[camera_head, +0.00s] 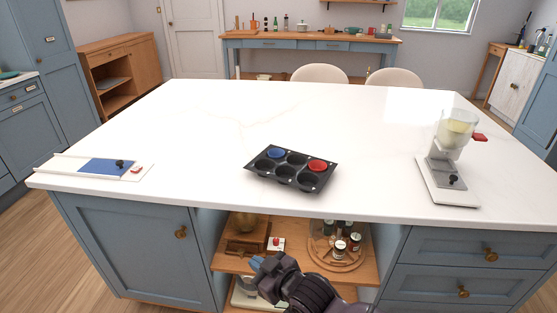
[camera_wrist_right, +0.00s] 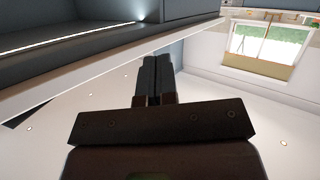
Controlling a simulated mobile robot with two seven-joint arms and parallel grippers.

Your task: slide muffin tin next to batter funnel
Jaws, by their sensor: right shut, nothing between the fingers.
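The black muffin tin (camera_head: 292,168) lies in the middle of the white island top, toward the front edge. It has a blue cup (camera_head: 276,153) at its back left and a red cup (camera_head: 318,165) at its right. The batter funnel (camera_head: 456,150), with pale batter inside and a red handle, stands on a white base at the right of the island, well apart from the tin. My right gripper (camera_head: 259,264) is below the tin in the head view, in front of the open shelves. In the right wrist view its fingers (camera_wrist_right: 154,80) are together and empty.
A white board with a blue panel (camera_head: 104,167) lies at the island's left. Open shelves under the front edge hold a wooden turntable (camera_head: 338,260) with jars. The white top (camera_head: 380,165) is clear between tin and funnel. Two chairs (camera_head: 320,74) stand behind.

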